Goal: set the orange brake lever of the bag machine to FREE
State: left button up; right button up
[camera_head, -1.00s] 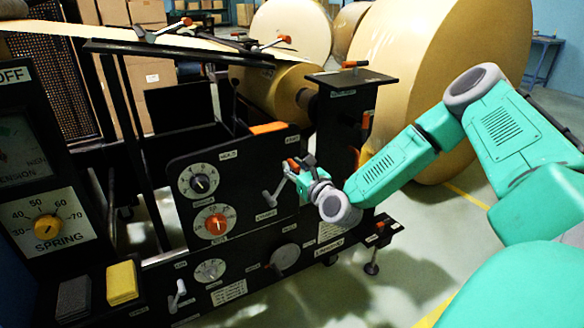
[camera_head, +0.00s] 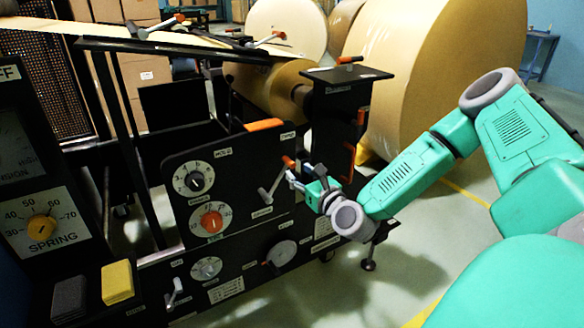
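An orange-tipped lever (camera_head: 289,162) with a grey arm stands on the black front panel of the bag machine (camera_head: 240,165), right of two round dials. It tilts up to the right. The label below it is too small to read, so I cannot tell whether it is the brake lever or which setting it has. My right gripper (camera_head: 297,181) is just right of this lever, at the panel's right edge. Its small fingers overlap the lever in the picture; I cannot tell whether they touch it or are shut. My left gripper is not in view.
Other orange handles show: a flat bar (camera_head: 264,124) on the panel top and an upright handle (camera_head: 349,160) on the right post. A yellow button (camera_head: 117,282) and a SPRING dial (camera_head: 41,228) are at left. Large kraft rolls (camera_head: 440,75) stand behind.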

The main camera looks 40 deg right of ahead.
jog(key=v, duration=0.6)
jog(key=shift+s, duration=0.4)
jog(key=shift+f, duration=0.1)
